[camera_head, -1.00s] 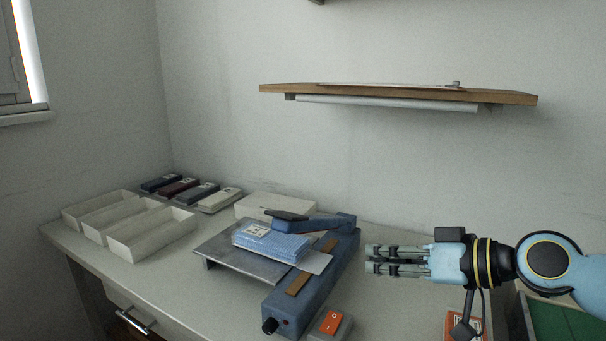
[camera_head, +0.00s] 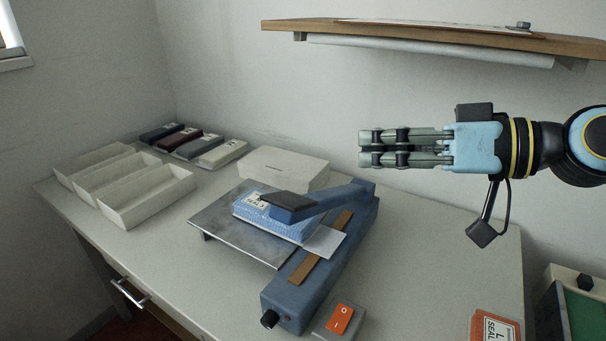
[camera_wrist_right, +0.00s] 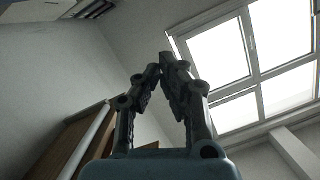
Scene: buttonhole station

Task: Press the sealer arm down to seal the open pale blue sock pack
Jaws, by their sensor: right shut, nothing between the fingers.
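The blue sealer (camera_head: 312,278) stands on the table in the head view. Its arm (camera_head: 325,200) is raised, with a dark pad (camera_head: 289,207) at its free end above the pack. The pale blue sock pack (camera_head: 262,226) lies on the grey metal platform (camera_head: 215,222), its clear flap (camera_head: 325,240) reaching to the sealer's brown strip (camera_head: 322,245). My right gripper (camera_head: 364,149) is shut and empty, in the air behind and above the sealer arm, apart from it. The wrist view also shows its fingers (camera_wrist_right: 167,68) together. My left gripper is not in view.
White open trays (camera_head: 150,200) stand at the left. Several packs (camera_head: 190,143) lie behind them, and a white box (camera_head: 284,167) is behind the platform. A wooden shelf (camera_head: 440,38) hangs above.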

